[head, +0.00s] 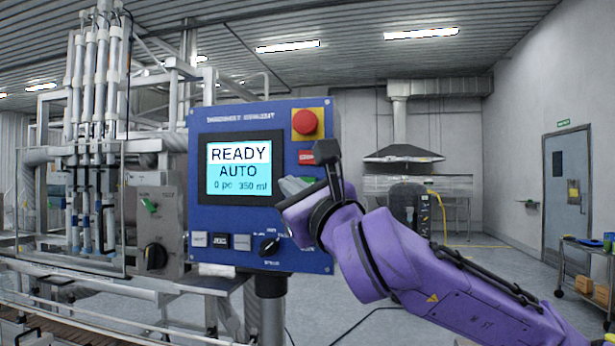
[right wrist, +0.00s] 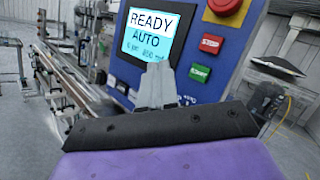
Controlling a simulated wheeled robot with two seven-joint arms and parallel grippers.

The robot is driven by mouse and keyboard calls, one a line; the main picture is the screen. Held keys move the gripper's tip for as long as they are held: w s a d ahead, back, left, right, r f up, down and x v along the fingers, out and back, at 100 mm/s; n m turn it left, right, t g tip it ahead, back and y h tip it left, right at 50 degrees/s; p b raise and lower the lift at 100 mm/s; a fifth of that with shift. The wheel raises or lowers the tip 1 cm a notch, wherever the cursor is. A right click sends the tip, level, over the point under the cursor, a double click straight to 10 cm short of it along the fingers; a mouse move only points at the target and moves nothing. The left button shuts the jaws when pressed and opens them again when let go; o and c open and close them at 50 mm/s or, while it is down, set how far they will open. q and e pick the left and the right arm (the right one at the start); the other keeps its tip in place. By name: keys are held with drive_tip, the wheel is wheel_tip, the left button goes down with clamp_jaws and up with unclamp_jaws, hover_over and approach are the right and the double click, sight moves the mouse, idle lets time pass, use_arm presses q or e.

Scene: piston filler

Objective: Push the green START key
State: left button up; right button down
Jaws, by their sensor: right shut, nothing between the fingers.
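The green START key (right wrist: 200,73) sits on the blue control panel (right wrist: 214,90), below the red STOP key (right wrist: 211,44). In the head view a bit of the green key (head: 308,180) shows behind my right gripper, which hides part of it. My right gripper (head: 283,184) is shut and empty, in front of the panel between the screen and the keys. In the right wrist view its fingertips (right wrist: 158,68) lie to the left of the green key. I cannot tell the gap to the panel. My left gripper is not in view.
The screen (head: 239,168) reads READY, AUTO. A red emergency button (head: 305,122) on a yellow plate is above the keys. A black rotary knob (head: 270,246) and small keys are along the panel's bottom. The filling machine (head: 95,130) stands left; the floor at right is mostly open.

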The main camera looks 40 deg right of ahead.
drive_tip(key=shift+w, duration=0.1)
drive_tip(key=w+d+p, duration=0.2)
drive_tip(key=w+d, duration=0.3)
drive_tip(key=d, duration=0.1)
drive_tip(key=shift+w+d, duration=0.35)
idle(2.1)
drive_tip(key=shift+w+d, duration=0.25)
drive_tip(key=shift+d, duration=0.05)
